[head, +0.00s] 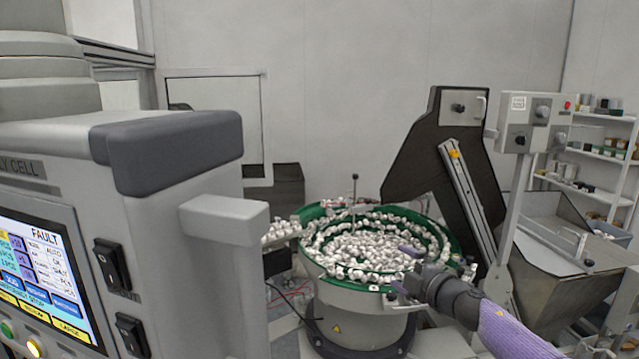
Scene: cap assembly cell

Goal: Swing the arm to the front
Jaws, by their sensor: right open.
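My right arm comes in from the lower right with a purple sleeve. My right gripper (404,270) is open at the near right rim of the green vibratory bowl (312,213), with one finger over the white caps (365,246) in it. I see no cap between its fingers; whether it touches the rim I cannot tell. My left gripper is not in the picture.
A grey machine cabinet (180,235) with a screen (45,270) reading FAULT fills the left. A dark inclined conveyor (425,150), a control box on a post (533,122) and a metal hopper (560,262) stand at the right. Shelves (608,155) are behind.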

